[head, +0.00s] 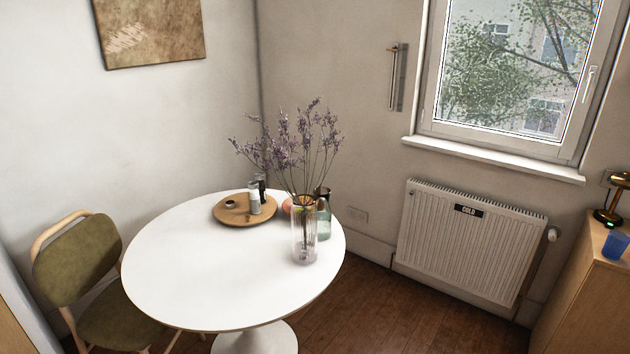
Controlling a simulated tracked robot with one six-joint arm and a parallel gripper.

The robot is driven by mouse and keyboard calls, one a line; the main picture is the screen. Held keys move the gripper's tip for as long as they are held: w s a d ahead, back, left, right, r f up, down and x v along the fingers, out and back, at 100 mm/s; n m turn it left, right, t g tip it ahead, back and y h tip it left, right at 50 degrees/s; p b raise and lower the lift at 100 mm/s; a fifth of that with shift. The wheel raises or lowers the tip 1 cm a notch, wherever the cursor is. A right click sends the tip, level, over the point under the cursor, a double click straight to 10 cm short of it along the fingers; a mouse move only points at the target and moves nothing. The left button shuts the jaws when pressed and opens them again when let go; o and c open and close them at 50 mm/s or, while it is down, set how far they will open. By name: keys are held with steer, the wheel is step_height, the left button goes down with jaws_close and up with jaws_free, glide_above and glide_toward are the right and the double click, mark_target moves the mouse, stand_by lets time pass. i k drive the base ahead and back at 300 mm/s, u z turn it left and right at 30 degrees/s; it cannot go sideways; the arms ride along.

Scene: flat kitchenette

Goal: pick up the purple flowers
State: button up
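The purple flowers (290,142) are tall, thin-stemmed sprigs with small purple blooms. They stand upright and spread above the round white table (210,280). Their stems run down into or behind the clear ribbed glass vase (303,243) near the table's right edge; the overlap makes it hard to tell which vessel holds them. A greenish glass vessel (324,222) stands just behind and right of the clear vase. My gripper is not in view.
A round wooden tray (226,215) with small shakers sits left of the vase. A green chair (78,262) stands at the table's left. A radiator (465,240) is under the window at right. A cabinet (585,290) stands at far right. The table's left and front are clear.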

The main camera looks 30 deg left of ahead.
mark_target(281, 156)
steer(key=i, duration=2.45)
steer(key=u, duration=1.2)
steer(key=i, duration=0.4)
steer(key=z, duration=0.1)
